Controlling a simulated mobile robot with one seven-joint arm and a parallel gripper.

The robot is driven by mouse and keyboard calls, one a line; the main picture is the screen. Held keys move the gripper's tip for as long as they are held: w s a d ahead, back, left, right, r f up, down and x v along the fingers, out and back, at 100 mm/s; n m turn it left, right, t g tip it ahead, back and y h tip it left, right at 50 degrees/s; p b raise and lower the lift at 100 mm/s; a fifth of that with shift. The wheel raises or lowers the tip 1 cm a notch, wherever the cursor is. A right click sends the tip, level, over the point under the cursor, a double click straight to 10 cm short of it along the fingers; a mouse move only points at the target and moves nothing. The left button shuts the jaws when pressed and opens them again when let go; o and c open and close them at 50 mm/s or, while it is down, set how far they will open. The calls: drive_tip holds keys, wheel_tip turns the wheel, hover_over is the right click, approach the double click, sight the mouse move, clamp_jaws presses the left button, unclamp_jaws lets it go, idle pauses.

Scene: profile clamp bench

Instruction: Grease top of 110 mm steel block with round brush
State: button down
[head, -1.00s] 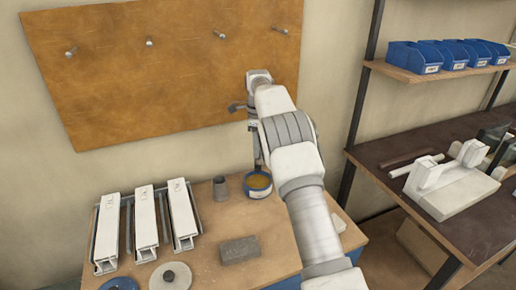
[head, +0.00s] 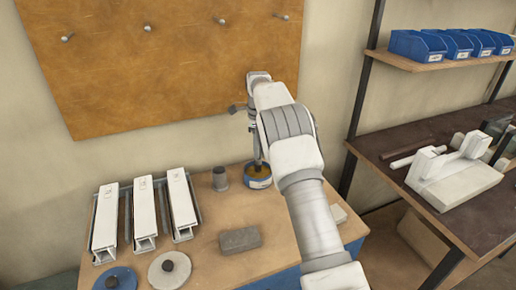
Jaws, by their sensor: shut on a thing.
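A grey rectangular block (head: 239,240), which looks like the steel block, lies flat on the wooden bench top. My gripper (head: 254,128) is behind and left of my arm, above the back of the bench, and its fingers are partly hidden. It is shut on the round brush (head: 257,154), a thin upright shape reaching down to the tin. The tin (head: 258,182) is round, blue-sided with a light label and yellowish-brown contents. The brush's lower end is at or inside the tin's mouth; its bristles cannot be made out. The block is in front of the tin, apart from the brush.
A grey cylindrical cup (head: 220,179) stands left of the tin. Several white profiles (head: 143,215) lie in a rack at the left. Two round discs with dark knobs, one blue (head: 125,281) and one pale (head: 158,272), lie in front. A dark side bench (head: 400,170) stands right.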

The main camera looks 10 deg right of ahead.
drive_tip(key=shift+f, duration=0.55)
idle(0.6)
drive_tip(key=shift+f, duration=0.1)
idle(1.9)
drive_tip(key=shift+p, duration=0.3)
wheel_tip(320, 180, up, 7)
drive_tip(key=p, duration=0.6)
drive_tip(key=shift+p, duration=0.35)
drive_tip(key=shift+s+d+n, duration=0.1)
drive_tip(key=shift+s+n, duration=0.2)
drive_tip(key=shift+n, duration=0.2)
drive_tip(key=s+f+n, duration=0.3)
drive_tip(key=s+n, duration=0.8)
drive_tip(key=s, duration=0.1)
drive_tip(key=s+f+n, duration=0.2)
drive_tip(key=s+n, duration=0.9)
drive_tip(key=s, duration=0.1)
drive_tip(key=shift+f, duration=0.4)
